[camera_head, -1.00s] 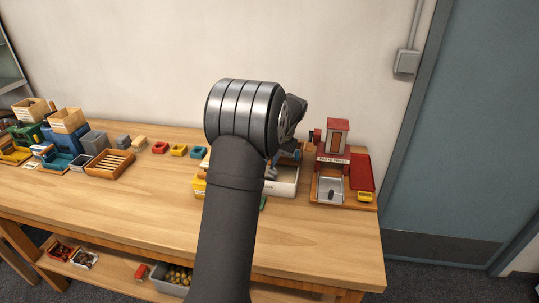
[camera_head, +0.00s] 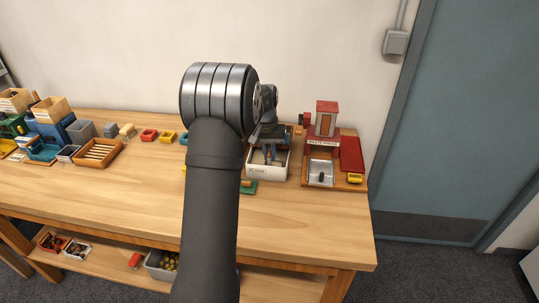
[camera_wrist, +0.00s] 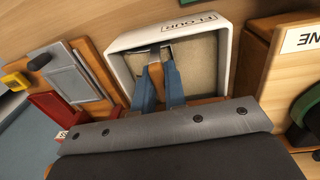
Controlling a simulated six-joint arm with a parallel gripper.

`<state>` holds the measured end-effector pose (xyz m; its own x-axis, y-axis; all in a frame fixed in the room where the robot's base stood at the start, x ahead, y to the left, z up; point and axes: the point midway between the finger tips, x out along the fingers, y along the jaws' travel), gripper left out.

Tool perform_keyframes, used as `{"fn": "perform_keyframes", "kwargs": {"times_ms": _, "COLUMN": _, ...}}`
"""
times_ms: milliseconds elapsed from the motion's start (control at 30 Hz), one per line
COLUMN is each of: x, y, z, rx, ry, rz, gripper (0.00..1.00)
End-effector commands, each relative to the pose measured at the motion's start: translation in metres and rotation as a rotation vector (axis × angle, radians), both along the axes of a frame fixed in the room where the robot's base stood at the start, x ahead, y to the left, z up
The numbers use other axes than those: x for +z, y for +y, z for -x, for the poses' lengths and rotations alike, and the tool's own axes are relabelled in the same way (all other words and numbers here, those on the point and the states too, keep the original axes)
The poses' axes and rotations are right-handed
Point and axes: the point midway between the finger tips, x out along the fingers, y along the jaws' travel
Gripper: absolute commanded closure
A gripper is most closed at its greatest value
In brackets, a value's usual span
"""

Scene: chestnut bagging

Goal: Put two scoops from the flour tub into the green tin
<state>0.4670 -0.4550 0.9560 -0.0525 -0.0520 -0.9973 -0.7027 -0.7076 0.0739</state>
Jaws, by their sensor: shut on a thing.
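The white flour tub (camera_head: 282,176) stands on the bench beside the red toy-like machine. In the wrist view its white rim (camera_wrist: 121,66) and FLOUR label show, with pale flour inside. My gripper (camera_head: 270,152) is over the tub, pointing down into it. In the wrist view its blue fingers (camera_wrist: 158,83) are shut on the wooden handle of a scoop (camera_wrist: 155,76). The scoop's far end is near the labelled wall, and I cannot tell how much flour it holds. A round green-rimmed thing (camera_wrist: 303,108), perhaps the green tin, is cut off at the right edge.
The red machine (camera_head: 325,120) with a red ramp and yellow tray stands close right of the tub. A wooden block with a label (camera_wrist: 262,75) is close to the tub. A green piece (camera_head: 249,187) lies in front.

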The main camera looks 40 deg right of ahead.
Motion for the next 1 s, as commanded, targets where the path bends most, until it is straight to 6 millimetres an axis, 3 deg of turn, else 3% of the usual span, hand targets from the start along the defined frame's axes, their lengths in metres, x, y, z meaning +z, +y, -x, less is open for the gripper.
{"fn": "perform_keyframes", "kwargs": {"times_ms": 600, "x": 0.057, "y": 0.001, "z": -0.002, "rx": -0.004, "ry": -0.004, "rz": -0.001, "gripper": 1.00}}
{"fn": "perform_keyframes", "kwargs": {"times_ms": 1000, "x": 0.071, "y": 0.002, "z": -0.002, "rx": -0.003, "ry": -0.002, "rz": -0.002, "gripper": 1.00}}
